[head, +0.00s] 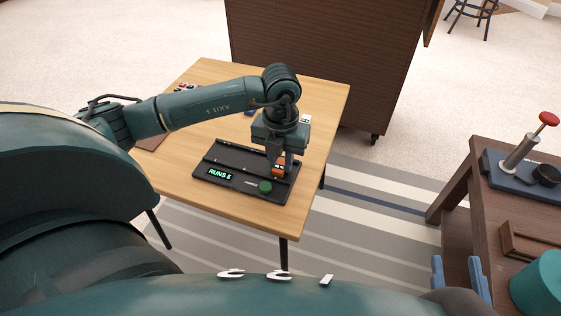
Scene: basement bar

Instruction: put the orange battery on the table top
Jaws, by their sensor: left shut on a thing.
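My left gripper (282,165) points down over the right part of a black device (240,165) on the wooden table top (325,110). It is shut on the orange battery (278,170), which is partly hidden by the fingers. I cannot tell whether the battery touches the device. The device has a lit display reading "RUNS" and a green round knob at its front. My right gripper (457,262) shows at the lower right as two blue fingers, apart and with nothing between them.
Small red and white items (186,87) lie at the table's far left. A small white item (305,119) is behind my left gripper. A dark side table (485,150) at right holds a red-knobbed tool (522,150) and a teal container (540,285). The table's right strip is bare.

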